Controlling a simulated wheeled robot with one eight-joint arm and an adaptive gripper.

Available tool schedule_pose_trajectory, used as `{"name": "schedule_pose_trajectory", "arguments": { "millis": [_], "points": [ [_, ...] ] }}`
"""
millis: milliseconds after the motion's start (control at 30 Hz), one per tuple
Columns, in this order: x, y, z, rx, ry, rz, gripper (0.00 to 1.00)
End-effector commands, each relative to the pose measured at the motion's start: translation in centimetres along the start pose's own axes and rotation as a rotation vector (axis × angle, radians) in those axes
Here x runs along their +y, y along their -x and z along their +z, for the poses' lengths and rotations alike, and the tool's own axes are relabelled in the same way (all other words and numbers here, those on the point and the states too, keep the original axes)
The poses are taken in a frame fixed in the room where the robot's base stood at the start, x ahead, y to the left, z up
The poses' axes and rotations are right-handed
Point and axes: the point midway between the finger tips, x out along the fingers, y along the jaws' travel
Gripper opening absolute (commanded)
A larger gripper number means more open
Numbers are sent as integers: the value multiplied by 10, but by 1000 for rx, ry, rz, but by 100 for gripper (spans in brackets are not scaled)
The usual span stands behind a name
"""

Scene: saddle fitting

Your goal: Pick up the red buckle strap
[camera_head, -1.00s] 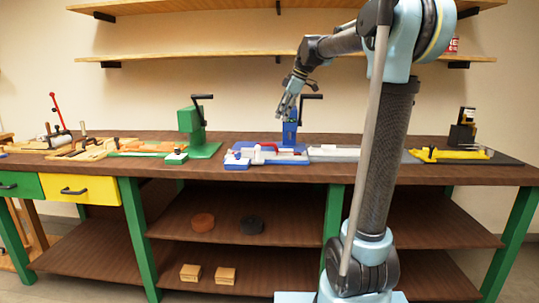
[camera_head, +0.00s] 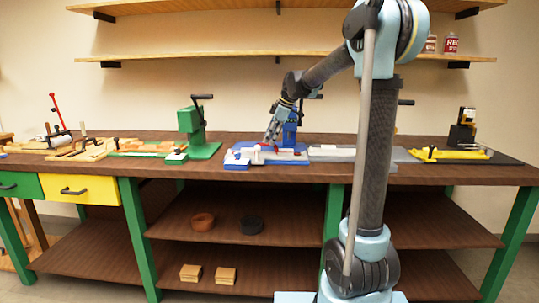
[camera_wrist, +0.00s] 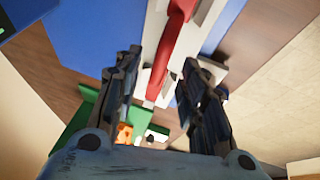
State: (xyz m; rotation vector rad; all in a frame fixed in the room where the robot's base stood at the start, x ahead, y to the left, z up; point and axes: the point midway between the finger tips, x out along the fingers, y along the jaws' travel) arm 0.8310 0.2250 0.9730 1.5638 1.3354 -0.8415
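The red buckle strap (camera_head: 270,147) lies on the white and blue fixture (camera_head: 236,157) on the workbench. In the wrist view the red strap (camera_wrist: 177,28) runs from the top edge down between my fingers, over a white strip with blue beside it. My gripper (camera_head: 270,139) is just above the strap, pointing down. In the wrist view my gripper (camera_wrist: 161,66) has its fingers spread, one on each side of the strap, and is empty. Whether the fingers reach down to the strap's level cannot be told.
A blue press (camera_head: 291,133) stands just behind the fixture. A green press (camera_head: 197,135) stands to the left, and a yellow tool (camera_head: 455,154) lies to the right. Grey blocks (camera_head: 335,153) adjoin the fixture's right side. The wooden shelf (camera_head: 200,58) runs above the bench.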

Motion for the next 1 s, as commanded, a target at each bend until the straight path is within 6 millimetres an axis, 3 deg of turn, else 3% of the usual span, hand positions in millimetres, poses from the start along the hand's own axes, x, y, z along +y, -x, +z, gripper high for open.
{"name": "schedule_pose_trajectory", "arguments": {
  "millis": [333,667,700,867,1000],
  "points": [
    [0,-42,0,0,1,-1,38],
    [0,-50,0,0,0,0,38],
    [0,-50,0,0,0,0,36],
    [0,-50,0,0,0,0,0],
    [0,-50,0,0,0,0,0]
  ]
}}
